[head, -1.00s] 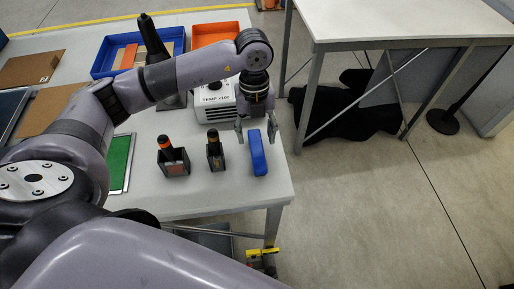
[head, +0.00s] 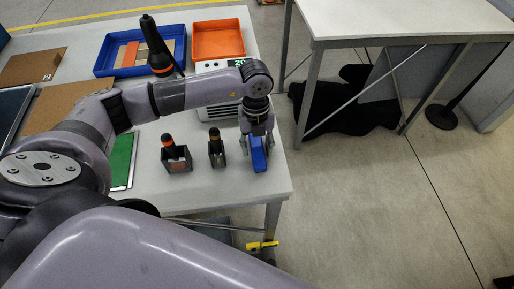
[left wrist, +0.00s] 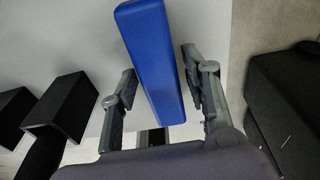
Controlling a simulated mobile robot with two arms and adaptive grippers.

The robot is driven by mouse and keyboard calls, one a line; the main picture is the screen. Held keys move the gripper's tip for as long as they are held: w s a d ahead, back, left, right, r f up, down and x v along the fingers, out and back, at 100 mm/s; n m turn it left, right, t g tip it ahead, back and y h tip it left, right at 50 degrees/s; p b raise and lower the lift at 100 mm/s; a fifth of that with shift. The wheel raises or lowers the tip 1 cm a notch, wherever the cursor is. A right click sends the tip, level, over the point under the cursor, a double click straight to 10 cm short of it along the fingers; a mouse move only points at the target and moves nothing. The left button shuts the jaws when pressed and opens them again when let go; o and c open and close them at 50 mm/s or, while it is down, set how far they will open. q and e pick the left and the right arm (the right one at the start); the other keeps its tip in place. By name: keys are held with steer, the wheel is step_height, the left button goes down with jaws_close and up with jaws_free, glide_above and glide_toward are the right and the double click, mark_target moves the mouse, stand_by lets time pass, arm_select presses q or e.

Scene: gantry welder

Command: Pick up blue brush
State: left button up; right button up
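The blue brush (head: 259,158) is a long blue block near the right edge of the white table; it also shows in the left wrist view (left wrist: 152,55). My left gripper (head: 257,146) is over it, pointing down. In the left wrist view my left gripper (left wrist: 158,75) is open, with one finger on each side of the brush. In the head view the fingers and wrist hide part of the brush. My right gripper is not in view.
A white unit with a display (head: 226,72) stands behind. Blue (head: 105,62) and orange (head: 218,40) bins are at the back. The table ends just right of the brush.

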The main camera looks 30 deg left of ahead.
mark_target(257, 146)
arm_select(q)
steer(key=c, duration=0.9)
steer(key=shift+c, duration=0.2)
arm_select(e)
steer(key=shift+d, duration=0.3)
arm_select(q)
steer(key=shift+r, duration=0.15)
step_height(257, 146, up, 20)
steer(key=b, duration=0.3)
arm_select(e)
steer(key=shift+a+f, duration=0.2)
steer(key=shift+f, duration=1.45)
